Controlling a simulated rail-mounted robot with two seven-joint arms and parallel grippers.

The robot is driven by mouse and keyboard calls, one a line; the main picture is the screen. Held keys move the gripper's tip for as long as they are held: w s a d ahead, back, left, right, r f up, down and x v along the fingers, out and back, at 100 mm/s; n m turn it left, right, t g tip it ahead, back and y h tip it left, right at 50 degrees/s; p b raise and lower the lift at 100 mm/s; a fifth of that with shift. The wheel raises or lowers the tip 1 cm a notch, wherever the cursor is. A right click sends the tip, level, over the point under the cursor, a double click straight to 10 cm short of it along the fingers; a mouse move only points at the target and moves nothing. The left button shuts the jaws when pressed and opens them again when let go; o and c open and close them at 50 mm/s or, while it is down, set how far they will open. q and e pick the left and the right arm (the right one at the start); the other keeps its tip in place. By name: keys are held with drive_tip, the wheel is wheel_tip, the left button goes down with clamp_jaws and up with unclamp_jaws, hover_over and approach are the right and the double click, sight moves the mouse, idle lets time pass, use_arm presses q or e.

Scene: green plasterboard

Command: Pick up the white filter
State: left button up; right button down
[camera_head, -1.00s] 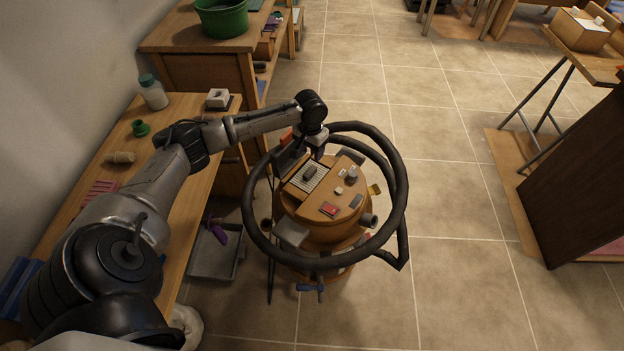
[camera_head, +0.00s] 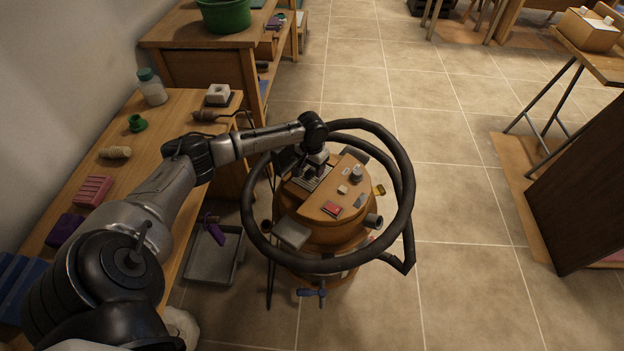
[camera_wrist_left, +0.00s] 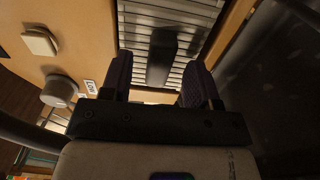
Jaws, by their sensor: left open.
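The white filter (camera_head: 309,184) is a ridged, slatted panel in a recess on top of the orange-brown vacuum canister (camera_head: 318,206). It also shows close up in the left wrist view (camera_wrist_left: 136,42), with a dark upright grip (camera_wrist_left: 162,52) in its middle. My left gripper (camera_head: 311,171) is over the filter and partly hides it in the head view. In the left wrist view its two dark fingers (camera_wrist_left: 160,80) are apart, with the lower end of the grip lined up between them. I cannot tell whether they touch it. My right gripper is not in view.
A thick black hose (camera_head: 408,180) loops around the canister. Small items, including a red block (camera_head: 331,209) and a grey knob (camera_head: 356,174), sit on its lid. A wooden bench (camera_head: 180,130) stands left, with a grey tray (camera_head: 213,262) below.

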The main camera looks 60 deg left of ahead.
use_arm(q)
drive_tip(key=shift+f, duration=0.3)
clamp_jaws()
idle(0.3)
drive_tip(key=shift+r, duration=0.1)
